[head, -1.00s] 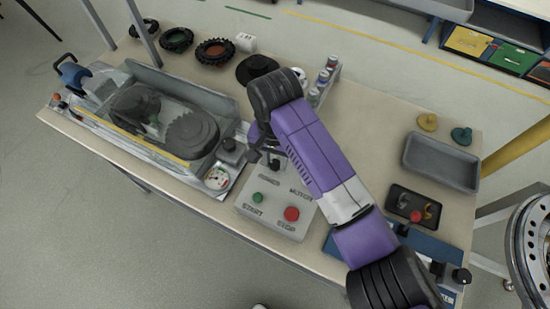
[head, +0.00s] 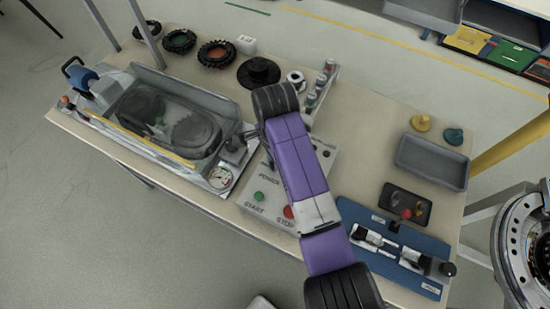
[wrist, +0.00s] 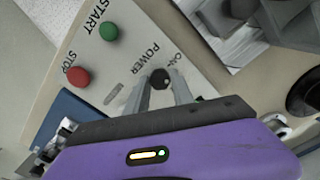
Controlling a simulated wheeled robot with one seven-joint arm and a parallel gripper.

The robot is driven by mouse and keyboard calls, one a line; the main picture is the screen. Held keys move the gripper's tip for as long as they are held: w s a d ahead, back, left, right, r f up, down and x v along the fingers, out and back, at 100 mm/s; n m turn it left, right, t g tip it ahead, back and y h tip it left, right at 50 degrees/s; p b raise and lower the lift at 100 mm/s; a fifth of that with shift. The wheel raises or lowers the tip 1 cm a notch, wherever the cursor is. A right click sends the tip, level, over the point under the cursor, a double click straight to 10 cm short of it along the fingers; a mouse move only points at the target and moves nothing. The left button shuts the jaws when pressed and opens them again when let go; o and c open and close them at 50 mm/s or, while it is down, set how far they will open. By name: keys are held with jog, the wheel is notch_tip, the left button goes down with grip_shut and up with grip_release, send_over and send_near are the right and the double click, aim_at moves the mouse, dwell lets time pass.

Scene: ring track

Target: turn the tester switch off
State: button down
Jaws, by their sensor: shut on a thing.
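The grey control box (head: 258,212) stands on the table in the head view, with a POWER label, a green START button and a red STOP button. In the wrist view its sloped face (wrist: 107,67) shows a black round switch knob (wrist: 160,78) between the POWER and ON labels. My gripper (wrist: 160,90) is shut on this knob, one finger at each side. The knob's exact turn angle is hard to tell. In the head view my purple arm hides the gripper and the knob.
A belt machine with a clear cover (head: 170,118) stands left of the box. A blue fixture board (head: 385,245) and a grey tray (head: 432,162) lie to the right. Several small cans stand in a rack (head: 318,92) behind my arm; black-rimmed wheels lie at the back.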

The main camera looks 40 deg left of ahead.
jog(key=m, duration=0.4)
jog(key=shift+m, duration=0.4)
jog(key=shift+r+m, duration=0.1)
jog(key=shift+m, duration=2.4)
jog(key=shift+w, duration=0.1)
jog(key=c, duration=1.1)
grip_release()
jog(key=shift+r+b, duration=0.35)
jog(key=shift+r, duration=3.55)
